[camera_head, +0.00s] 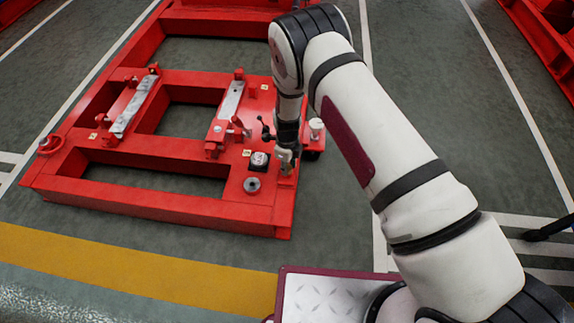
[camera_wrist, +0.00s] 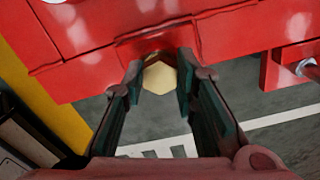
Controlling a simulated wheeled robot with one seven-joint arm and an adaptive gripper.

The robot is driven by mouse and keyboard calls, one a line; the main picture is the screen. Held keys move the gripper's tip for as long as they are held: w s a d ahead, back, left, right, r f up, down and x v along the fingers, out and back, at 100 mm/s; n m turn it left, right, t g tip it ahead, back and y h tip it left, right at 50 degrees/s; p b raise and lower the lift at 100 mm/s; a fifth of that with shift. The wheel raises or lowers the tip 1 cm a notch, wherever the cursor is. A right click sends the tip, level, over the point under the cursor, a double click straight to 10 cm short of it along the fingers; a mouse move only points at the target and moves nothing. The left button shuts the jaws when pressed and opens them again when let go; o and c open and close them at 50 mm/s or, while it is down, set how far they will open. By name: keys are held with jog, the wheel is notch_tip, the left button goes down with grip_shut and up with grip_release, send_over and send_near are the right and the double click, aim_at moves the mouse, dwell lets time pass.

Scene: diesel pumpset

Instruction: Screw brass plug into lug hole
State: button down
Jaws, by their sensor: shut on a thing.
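My gripper (camera_head: 287,158) points down at the right front corner of the red frame (camera_head: 150,205). In the wrist view my gripper (camera_wrist: 160,78) is shut on the brass plug (camera_wrist: 160,78), whose pale gold hexagonal head shows between the two fingers. The plug is right at a red lug (camera_wrist: 150,42) on the frame's edge. The lug hole is hidden behind the plug and fingers, so I cannot tell how deep the plug sits. In the head view the plug is too small to make out.
A grey round fitting (camera_head: 252,185) and a black-and-silver part (camera_head: 259,160) stand on the frame left of my gripper. A white-topped post (camera_head: 316,127) stands close on the right. Metal rails (camera_head: 134,107) lie farther left. Clear green floor (camera_head: 335,215) lies to the right.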

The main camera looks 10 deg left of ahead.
jog(key=m, duration=0.2)
jog(key=shift+s+d+f+m, duration=0.1)
jog(key=shift+s+f+m, duration=0.1)
jog(key=shift+m, duration=0.1)
jog(key=shift+s+m, duration=0.1)
jog(key=shift+m, duration=1.1)
jog(key=m, duration=0.3)
jog(key=shift+s, duration=0.1)
jog(key=c, duration=1.2)
grip_release()
jog(key=shift+w+r, duration=0.15)
jog(key=shift+w, duration=0.05)
